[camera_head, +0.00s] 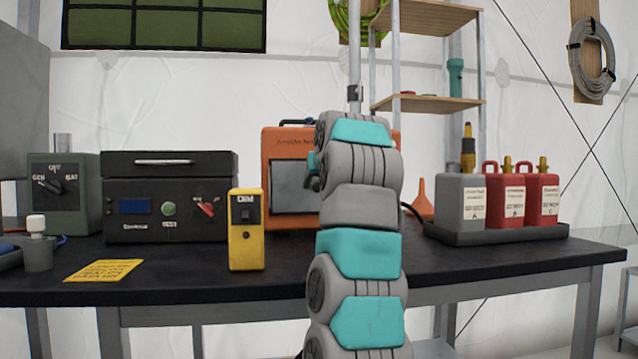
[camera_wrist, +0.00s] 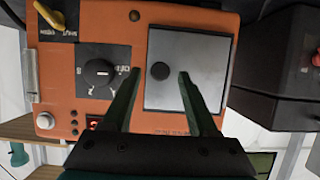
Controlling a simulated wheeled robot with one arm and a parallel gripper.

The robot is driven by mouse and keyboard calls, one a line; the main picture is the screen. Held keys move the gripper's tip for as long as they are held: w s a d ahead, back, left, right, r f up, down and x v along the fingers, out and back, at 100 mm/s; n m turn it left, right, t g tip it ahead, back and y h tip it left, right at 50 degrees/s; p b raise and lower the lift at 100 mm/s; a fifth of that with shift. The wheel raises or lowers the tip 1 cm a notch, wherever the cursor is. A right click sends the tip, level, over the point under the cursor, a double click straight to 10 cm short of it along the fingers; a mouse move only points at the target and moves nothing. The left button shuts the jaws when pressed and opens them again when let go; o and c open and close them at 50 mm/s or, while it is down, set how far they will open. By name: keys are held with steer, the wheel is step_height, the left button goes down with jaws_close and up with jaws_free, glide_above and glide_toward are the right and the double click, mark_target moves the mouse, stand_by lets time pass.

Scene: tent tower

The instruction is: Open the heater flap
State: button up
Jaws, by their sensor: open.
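The orange heater (camera_head: 283,143) stands on the black bench behind my arm. Its grey flap (camera_head: 291,187) shows left of the arm and looks closed. In the wrist view the heater (camera_wrist: 190,17) fills the middle, and the square grey flap (camera_wrist: 200,50) lies flat in its black frame. A round black knob (camera_wrist: 160,71) sits on the flap near its left edge. My gripper (camera_wrist: 159,72) is open, one finger on each side of the knob in the picture. No contact shows, and I cannot tell the depth gap. In the head view my arm hides the gripper.
A yellow meter (camera_head: 246,245) and a black box (camera_head: 170,197) stand left of the heater. An orange funnel (camera_head: 420,200) and a tray (camera_head: 495,235) of cans are to the right. The wrist view shows a black dial (camera_wrist: 98,73) beside the flap.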

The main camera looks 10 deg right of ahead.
steer(key=shift+w+f, duration=0.25)
steer(key=shift+w, duration=0.3)
jaws_close()
stand_by(1.0)
